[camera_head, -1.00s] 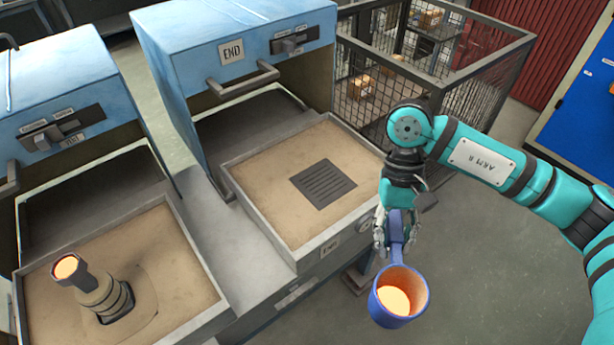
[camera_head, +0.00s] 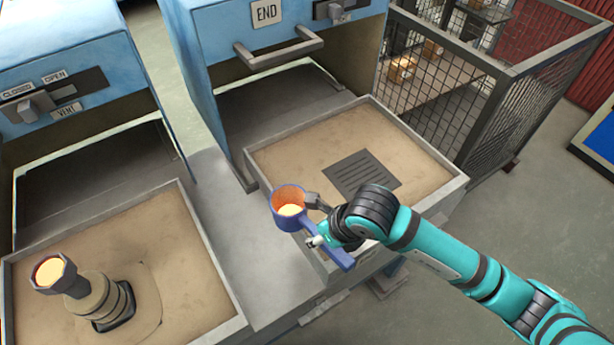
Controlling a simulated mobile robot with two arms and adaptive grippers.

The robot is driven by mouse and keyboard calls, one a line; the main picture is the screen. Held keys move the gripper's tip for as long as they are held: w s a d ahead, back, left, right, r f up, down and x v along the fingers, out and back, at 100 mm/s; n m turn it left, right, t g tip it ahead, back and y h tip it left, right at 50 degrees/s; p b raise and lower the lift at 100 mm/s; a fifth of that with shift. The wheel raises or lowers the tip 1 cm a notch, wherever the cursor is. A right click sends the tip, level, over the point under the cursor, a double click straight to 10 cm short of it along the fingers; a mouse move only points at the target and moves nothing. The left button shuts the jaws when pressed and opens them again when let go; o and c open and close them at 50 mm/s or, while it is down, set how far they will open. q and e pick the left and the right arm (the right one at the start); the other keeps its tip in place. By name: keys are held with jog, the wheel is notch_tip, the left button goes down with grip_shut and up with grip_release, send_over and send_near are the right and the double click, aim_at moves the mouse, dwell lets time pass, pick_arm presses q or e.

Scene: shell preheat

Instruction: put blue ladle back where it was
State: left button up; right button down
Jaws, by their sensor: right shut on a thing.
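A blue ladle (camera_head: 291,222) with a glowing orange inside is held by its handle in my right gripper (camera_head: 318,222). The gripper is shut on the handle. The ladle's cup is upright over the front left corner of the right sand tray (camera_head: 290,157), beside the grey ledge between the trays. The handle's end sticks out below the gripper. My left gripper is not in view.
The left sand tray (camera_head: 200,262) holds a stepped shell mould (camera_head: 95,298) with a glowing cup (camera_head: 52,273) on top. A dark grate (camera_head: 362,175) lies in the right tray. Blue hoods (camera_head: 225,55) stand behind both trays. A wire cage (camera_head: 435,85) is at the back right. Floor is open at right.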

jog(key=shift+w+a+f+m, duration=0.2)
jog(key=shift+w+a+m, duration=0.15)
jog(key=shift+a+m, duration=0.3)
jog(key=w+d+b, duration=0.1)
jog(key=w, duration=0.4)
jog(key=w+d+f+b, duration=0.1)
jog(key=w+d+b, duration=0.1)
jog(key=w, duration=0.3)
jog(key=w+d+b, duration=0.2)
jog(key=w, duration=0.3)
jog(key=shift+w+f, duration=0.1)
jog(key=shift+f, duration=0.2)
notch_tip(320, 180, down, 4)
jog(key=shift+r+b, duration=0.25)
jog(key=shift+b, duration=0.9)
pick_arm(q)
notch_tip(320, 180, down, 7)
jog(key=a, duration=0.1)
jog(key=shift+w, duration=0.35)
pick_arm(e)
jog(key=shift+r, duration=0.1)
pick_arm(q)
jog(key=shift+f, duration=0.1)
pick_arm(e)
jog(key=c, duration=1.1)
grip_release()
jog(key=v, duration=1.2)
jog(key=shift+s+a, duration=0.2)
jog(key=shift+s, duration=0.15)
